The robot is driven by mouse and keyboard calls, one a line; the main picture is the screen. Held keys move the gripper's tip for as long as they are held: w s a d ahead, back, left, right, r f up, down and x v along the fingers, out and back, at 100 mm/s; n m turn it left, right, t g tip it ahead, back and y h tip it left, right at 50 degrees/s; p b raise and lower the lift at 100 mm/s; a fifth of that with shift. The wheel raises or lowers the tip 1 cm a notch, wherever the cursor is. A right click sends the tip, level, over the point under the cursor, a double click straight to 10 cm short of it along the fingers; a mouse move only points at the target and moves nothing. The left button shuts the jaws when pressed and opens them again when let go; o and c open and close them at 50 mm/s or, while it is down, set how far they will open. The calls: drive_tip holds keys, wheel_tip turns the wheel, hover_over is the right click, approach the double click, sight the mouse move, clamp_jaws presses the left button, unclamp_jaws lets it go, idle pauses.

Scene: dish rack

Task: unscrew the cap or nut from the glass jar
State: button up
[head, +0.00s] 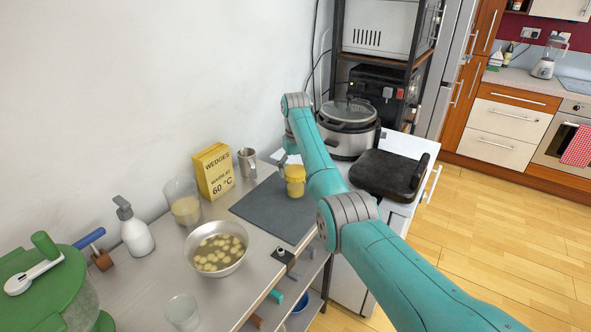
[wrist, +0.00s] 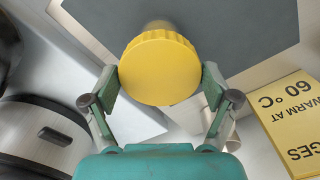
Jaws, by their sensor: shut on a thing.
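The glass jar (head: 295,190) stands on the dark grey mat (head: 262,215), with yellowish contents and a yellow cap (head: 294,172) on top. In the wrist view the ribbed yellow cap (wrist: 160,62) fills the middle, and a little of the jar (wrist: 158,24) shows behind it. My gripper (wrist: 161,82) is shut on the cap, one finger against each side. The cap appears seated on the jar; the thread between them is hidden. In the head view my arm passes just right of the jar and my fingers are hard to make out.
A yellow box (head: 213,171), a metal cup (head: 247,163) and a glass (head: 183,202) stand left of the mat. A bowl of slices (head: 216,268) is in front. A cooker (head: 347,130) and a black lidded appliance (head: 388,174) stand beyond my arm.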

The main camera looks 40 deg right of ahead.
drive_tip(key=shift+r, duration=0.2)
drive_tip(key=shift+r, duration=1.55)
drive_tip(key=shift+r, duration=2.5)
